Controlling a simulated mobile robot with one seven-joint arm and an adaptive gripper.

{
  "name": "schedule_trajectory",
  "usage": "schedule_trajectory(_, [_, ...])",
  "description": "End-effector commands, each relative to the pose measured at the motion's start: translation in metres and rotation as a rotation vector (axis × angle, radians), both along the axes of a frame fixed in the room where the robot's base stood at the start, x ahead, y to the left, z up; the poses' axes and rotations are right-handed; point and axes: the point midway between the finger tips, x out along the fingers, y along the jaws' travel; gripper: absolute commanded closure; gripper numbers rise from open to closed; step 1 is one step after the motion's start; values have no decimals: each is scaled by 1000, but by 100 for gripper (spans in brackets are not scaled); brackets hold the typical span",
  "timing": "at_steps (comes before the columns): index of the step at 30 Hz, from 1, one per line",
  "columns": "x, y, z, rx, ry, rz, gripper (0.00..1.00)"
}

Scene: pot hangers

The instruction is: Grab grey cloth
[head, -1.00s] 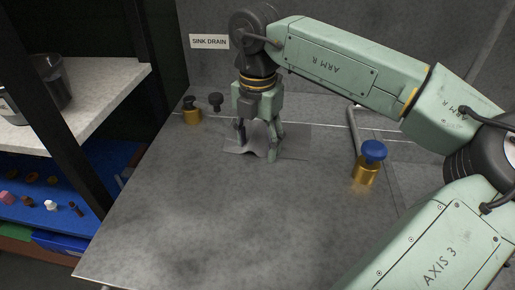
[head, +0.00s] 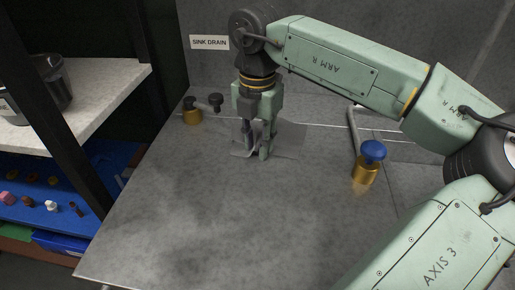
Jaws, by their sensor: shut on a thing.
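The grey cloth (head: 286,139) lies on the grey worktop toward the back, below the sink drain sign. It is close in colour to the worktop, so its edges are faint. My gripper (head: 257,153) points straight down at the cloth's left part. Its fingers are shut on a bunched fold of the cloth, which is drawn up between them. The rest of the cloth spreads to the right of the fingers and still touches the worktop. The fingers hide part of the fold.
A brass fitting with a blue knob (head: 369,164) stands right of the cloth. A brass fitting with a dark knob (head: 193,111) stands at the back left. A shelf (head: 108,82) with a dark post is at the left. The front of the worktop (head: 210,220) is clear.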

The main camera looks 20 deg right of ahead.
Motion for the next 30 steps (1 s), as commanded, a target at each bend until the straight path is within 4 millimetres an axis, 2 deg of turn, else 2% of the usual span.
schedule_trajectory(1, [-1,1,-7,5,9,3,85])
schedule_trajectory(15, [-1,1,-7,4,10,3,100])
schedule_trajectory(30, [-2,0,-7,1,11,2,100])
